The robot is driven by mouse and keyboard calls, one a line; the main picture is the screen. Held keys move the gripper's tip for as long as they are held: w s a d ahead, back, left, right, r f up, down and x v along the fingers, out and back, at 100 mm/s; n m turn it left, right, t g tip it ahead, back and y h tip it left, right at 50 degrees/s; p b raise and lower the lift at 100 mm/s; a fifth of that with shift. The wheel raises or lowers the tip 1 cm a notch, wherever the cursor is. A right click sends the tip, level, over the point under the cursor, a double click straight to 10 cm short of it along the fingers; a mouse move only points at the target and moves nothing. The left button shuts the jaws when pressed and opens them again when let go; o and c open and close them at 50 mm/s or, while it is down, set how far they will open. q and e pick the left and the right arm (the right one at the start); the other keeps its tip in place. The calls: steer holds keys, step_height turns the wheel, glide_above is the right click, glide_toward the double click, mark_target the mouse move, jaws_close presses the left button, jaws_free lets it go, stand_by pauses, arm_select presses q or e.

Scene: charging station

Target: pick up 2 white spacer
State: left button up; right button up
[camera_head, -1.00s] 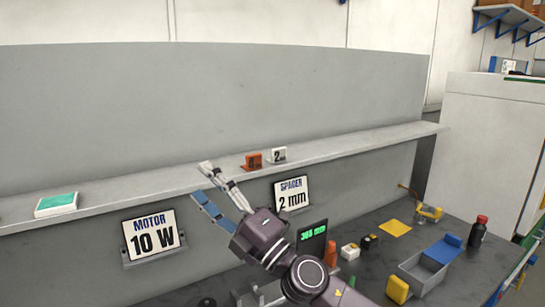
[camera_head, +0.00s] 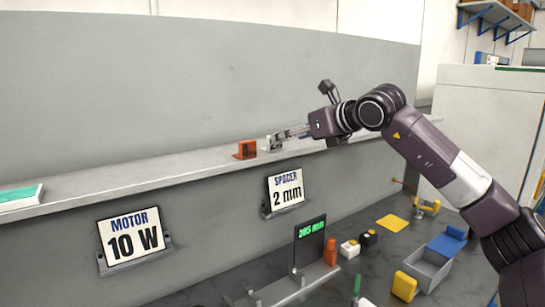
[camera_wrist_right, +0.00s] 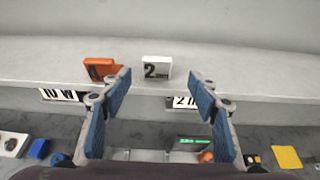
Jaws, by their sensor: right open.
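The white spacer marked 2 (camera_head: 269,144) stands upright on the grey shelf, just right of an orange spacer (camera_head: 245,150). In the right wrist view the white spacer (camera_wrist_right: 157,69) shows between and ahead of the blue-padded fingertips, with the orange block (camera_wrist_right: 101,69) to its left. My right gripper (camera_head: 284,138) is open and empty, coming in from the right close to the white spacer; it also shows in the right wrist view (camera_wrist_right: 160,78). In the head view the fingers partly cover the white spacer. My left gripper is not in view.
The narrow shelf (camera_head: 150,173) runs along the wall, with a teal and white box (camera_head: 20,196) at its left. Signs "SPACER 2 mm" (camera_head: 285,190) and "MOTOR 10 W" (camera_head: 132,241) hang below. The bench holds a display (camera_head: 310,238), blocks and a grey bin (camera_head: 425,268).

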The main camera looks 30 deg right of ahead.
mark_target(274, 150)
steer(key=p+x, duration=0.1)
steer(key=x, duration=0.1)
steer(key=p+x, duration=0.1)
steer(key=x, duration=0.2)
steer(key=p+x, duration=0.2)
steer(key=shift+w+a, duration=0.1)
steer(key=shift+a, duration=0.2)
steer(key=shift+w+f, duration=0.2)
steer(key=shift+w, duration=0.05)
steer(key=c, duration=1)
